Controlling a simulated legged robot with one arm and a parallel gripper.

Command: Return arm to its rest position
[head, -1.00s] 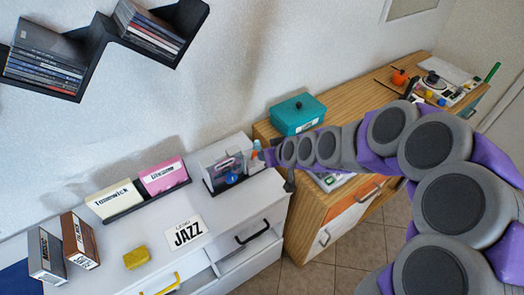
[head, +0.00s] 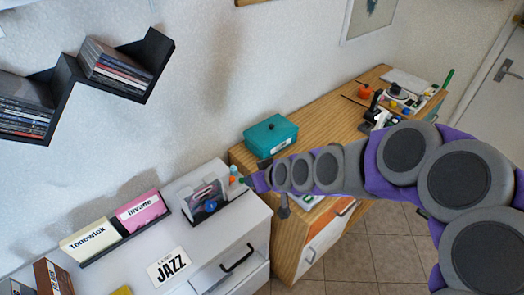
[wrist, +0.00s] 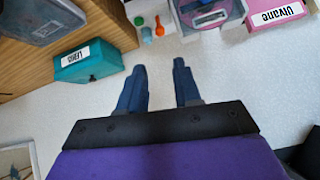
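My arm reaches from the right side of the head view toward the left, in front of the wooden cabinet. In the wrist view my gripper (wrist: 160,75) has its two blue-grey fingers apart, with only pale wall between them. It is open and empty. In the head view the gripper end (head: 262,183) is small, near the corner between the white dresser (head: 262,222) and the wooden cabinet (head: 245,158), and its fingers are hard to make out there.
A teal box (head: 270,136) stands on the cabinet, close behind my arm. Cream (head: 88,238) and pink (head: 142,211) boxes and a clear disc holder (head: 205,200) stand on the dresser. A black zigzag shelf (head: 68,85) with discs hangs on the wall. Tiled floor (head: 370,258) is clear below.

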